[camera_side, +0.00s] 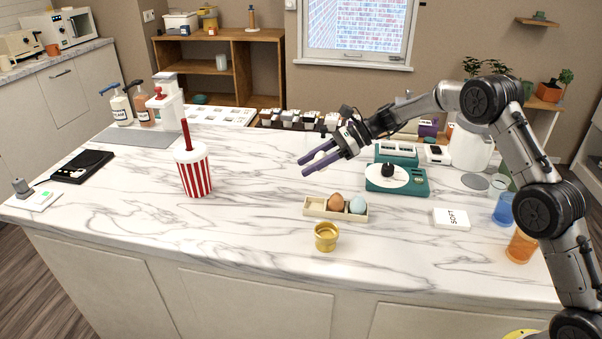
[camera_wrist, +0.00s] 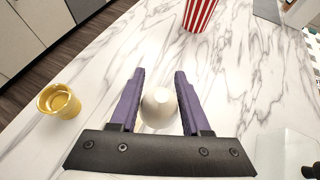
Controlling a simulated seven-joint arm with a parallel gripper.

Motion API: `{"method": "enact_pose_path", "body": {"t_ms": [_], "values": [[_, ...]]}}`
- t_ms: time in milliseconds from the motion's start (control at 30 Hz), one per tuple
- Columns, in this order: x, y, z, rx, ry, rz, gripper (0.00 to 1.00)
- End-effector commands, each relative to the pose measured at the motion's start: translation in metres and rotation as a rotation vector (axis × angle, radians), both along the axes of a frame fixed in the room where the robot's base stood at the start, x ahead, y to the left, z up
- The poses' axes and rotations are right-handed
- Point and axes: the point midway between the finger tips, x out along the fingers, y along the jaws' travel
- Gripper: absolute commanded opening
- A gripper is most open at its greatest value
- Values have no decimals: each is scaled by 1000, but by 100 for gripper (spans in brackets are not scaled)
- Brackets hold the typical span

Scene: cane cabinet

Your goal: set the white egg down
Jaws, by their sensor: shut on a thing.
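The white egg (camera_wrist: 158,110) shows in the wrist view between the two purple fingers of my gripper (camera_wrist: 159,75), near their base. My gripper is shut on it. In the side view my gripper (camera_side: 303,167) is held above the marble counter, its fingers pointing left, behind the egg tray; I cannot make out the white egg there. The wooden egg tray (camera_side: 316,210) holds a brown egg (camera_side: 336,201) and a pale blue egg (camera_side: 357,204); its left end looks empty.
A gold cup (camera_side: 326,238) stands in front of the tray. A red-striped cup with a straw (camera_side: 193,172) stands to the left. A teal device (camera_side: 397,180) and a white SOFT box (camera_side: 451,219) are to the right. Counter between striped cup and tray is clear.

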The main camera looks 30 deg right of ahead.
Motion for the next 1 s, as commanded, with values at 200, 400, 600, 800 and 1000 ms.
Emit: {"method": "enact_pose_path", "body": {"t_ms": [200, 400, 600, 800, 1000], "values": [[-45, -5, 22, 1, -1, -1, 0], [-74, -7, 35, 1, -1, 0, 0], [-87, -10, 40, -3, 0, -8, 0], [-69, -25, 36, -25, -8, -149, 0], [-45, -83, 43, -39, -13, -497, 0]]}}
